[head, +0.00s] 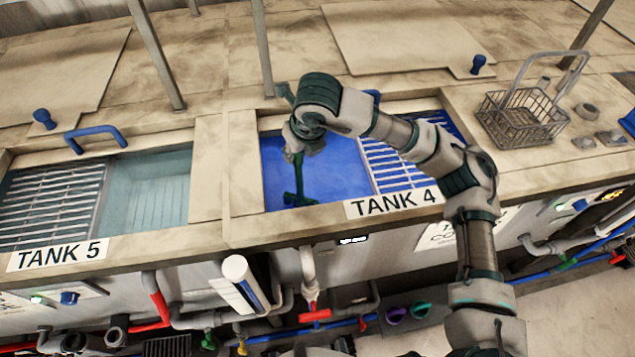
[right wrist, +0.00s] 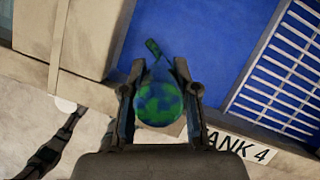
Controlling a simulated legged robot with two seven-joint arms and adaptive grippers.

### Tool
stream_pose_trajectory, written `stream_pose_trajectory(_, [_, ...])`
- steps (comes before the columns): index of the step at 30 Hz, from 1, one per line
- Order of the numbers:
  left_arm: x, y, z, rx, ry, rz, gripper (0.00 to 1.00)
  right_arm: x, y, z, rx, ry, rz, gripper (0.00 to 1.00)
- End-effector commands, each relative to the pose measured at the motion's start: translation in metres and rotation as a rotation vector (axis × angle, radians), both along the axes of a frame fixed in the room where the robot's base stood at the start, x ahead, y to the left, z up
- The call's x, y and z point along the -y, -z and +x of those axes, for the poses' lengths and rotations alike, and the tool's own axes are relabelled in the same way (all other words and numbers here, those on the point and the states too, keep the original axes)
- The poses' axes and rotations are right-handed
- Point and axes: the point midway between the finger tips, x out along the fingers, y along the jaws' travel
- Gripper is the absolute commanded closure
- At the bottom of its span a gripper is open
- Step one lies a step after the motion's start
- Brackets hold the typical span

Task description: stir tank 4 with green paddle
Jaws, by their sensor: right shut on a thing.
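Tank 4 (head: 345,165) holds blue liquid and has a slotted rack on its right side; its label is on the front edge. My right gripper (head: 300,137) is above the liquid, shut on the green paddle (head: 298,180). The paddle hangs down roughly upright, its lower end at the blue liquid near the tank's front left; how deep it reaches I cannot tell. In the right wrist view the two fingers (right wrist: 158,100) stand either side of the paddle's rounded, green and blue mottled top (right wrist: 160,104). My left gripper is not in view.
Tank 5 (head: 150,185), with pale teal liquid and a rack, is to the left. A wire basket (head: 520,118) stands on the deck at the right. Upright posts (head: 262,50) rise behind the tanks. Pipes and valves (head: 315,315) line the front below.

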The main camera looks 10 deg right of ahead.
Motion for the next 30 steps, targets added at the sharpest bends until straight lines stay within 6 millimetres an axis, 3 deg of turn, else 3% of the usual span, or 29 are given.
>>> stream_pose_trajectory(15, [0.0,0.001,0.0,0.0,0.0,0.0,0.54,0.059,-0.002,0.039,0.001,0.003,0.002,1.0])
stream_pose_trajectory(30, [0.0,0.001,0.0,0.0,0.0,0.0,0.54,0.062,-0.002,0.041,0.001,0.0,0.002,1.0])
